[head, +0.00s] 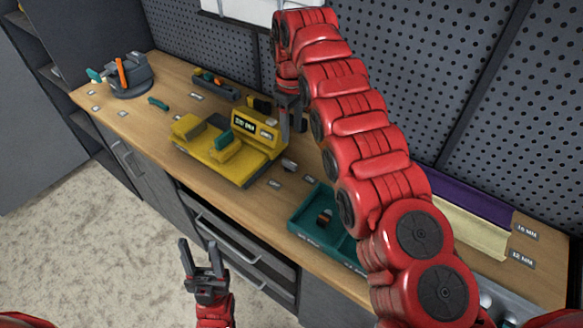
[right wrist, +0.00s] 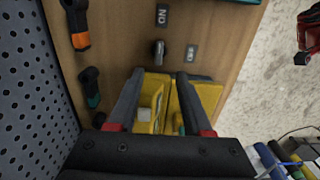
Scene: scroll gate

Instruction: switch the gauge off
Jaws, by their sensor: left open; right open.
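The yellow gauge (head: 232,150) with a dark display (head: 245,123) sits mid-bench; it also shows in the right wrist view (right wrist: 150,105). A small grey switch (head: 288,165) is on the bench beside it, also in the right wrist view (right wrist: 158,52). There its lever seems to point towards the ON label (right wrist: 162,15); a second label (right wrist: 191,52), too small to read surely, lies to its right. My right gripper (head: 286,128) is open at the gauge's back right; its fingers (right wrist: 156,76) straddle the switch's line, apart from it. My left gripper (head: 198,250) is open and empty, before the bench.
A teal tray (head: 309,234) lies right of the switch, partly behind my right arm. A grey holder (head: 132,80) with tools stands at the far left. Dark-handled tools (right wrist: 79,25) lie near the pegboard (head: 220,50). Drawers with handles (head: 228,238) front the bench.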

